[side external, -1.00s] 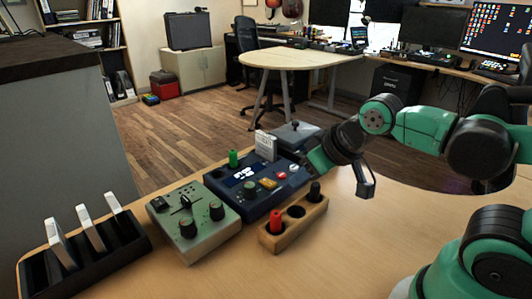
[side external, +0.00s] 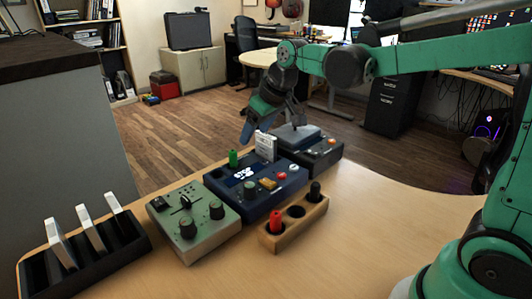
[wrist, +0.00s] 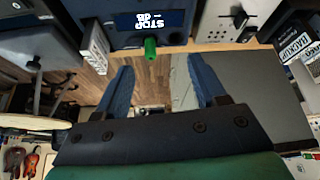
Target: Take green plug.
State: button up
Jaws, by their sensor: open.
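The green plug (side external: 233,158) stands upright at the back left of the dark blue box (side external: 240,203), beside the box's lit screen. It also shows in the wrist view (wrist: 151,48), at the edge of the box and beyond my fingertips, roughly between their lines. My gripper (side external: 250,128) is above and behind the blue box, apart from the plug. In the wrist view its two blue fingers (wrist: 160,68) are spread with nothing between them.
A white card (side external: 265,146) stands upright in the blue box near the plug. A green-grey box (side external: 212,240) with knobs and a black rack (side external: 115,242) with white cards stand left.

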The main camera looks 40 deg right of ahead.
jog(key=n+g, duration=0.1)
send_over(233, 151)
jog(key=s, duration=0.2)
jog(key=shift+y, duration=0.3)
jog(key=f, duration=0.4)
jog(key=shift+s+d+f, duration=0.2)
jog(key=shift+d+f, duration=0.05)
jog(key=shift+f, duration=0.15)
jog(key=shift+x, duration=3)
grip_shut()
